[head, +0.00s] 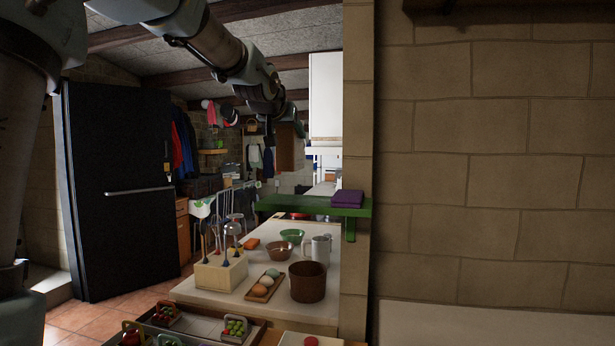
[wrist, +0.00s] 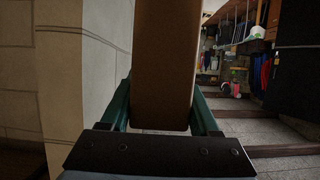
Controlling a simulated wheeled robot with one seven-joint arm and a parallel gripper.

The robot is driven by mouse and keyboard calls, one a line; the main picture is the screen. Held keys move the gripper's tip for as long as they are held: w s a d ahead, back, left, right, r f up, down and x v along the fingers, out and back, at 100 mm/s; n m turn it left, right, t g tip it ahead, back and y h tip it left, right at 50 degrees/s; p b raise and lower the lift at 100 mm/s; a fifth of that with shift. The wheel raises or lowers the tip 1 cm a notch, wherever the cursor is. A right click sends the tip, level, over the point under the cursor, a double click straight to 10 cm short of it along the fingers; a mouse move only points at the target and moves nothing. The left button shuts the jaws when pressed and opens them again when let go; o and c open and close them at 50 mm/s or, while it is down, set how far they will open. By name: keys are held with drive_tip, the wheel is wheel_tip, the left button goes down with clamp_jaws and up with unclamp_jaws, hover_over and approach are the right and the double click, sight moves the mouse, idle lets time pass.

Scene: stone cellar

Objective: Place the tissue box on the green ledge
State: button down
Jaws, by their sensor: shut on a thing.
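The tissue box (head: 290,147) is a tall brown block hanging upright below my gripper (head: 281,119), in the upper middle of the head view. In the wrist view the tissue box (wrist: 165,65) fills the middle between the two green fingers of my gripper (wrist: 163,98), which is shut on it. The green ledge (head: 290,203) juts from the stone wall edge, below the box in the head view, with a visible gap between them. A folded purple cloth lies on the ledge's right end; its left part looks bare.
The purple cloth (head: 347,198) takes up the ledge's right part. Below stands a pale counter (head: 222,298) with bowls, mugs, a brown pot (head: 307,282), an egg tray and a utensil block (head: 221,270). The stone wall (head: 480,170) closes off the right side.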

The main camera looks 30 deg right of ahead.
sight(290, 162)
wheel_tip(290, 162, down, 6)
drive_tip(key=shift+d+f, duration=0.1)
drive_tip(key=shift+f, duration=0.15)
drive_tip(key=shift+w+f, duration=0.1)
drive_tip(key=shift+f, duration=0.35)
drive_tip(key=shift+f, duration=0.15)
drive_tip(key=shift+c, duration=0.6)
unclamp_jaws()
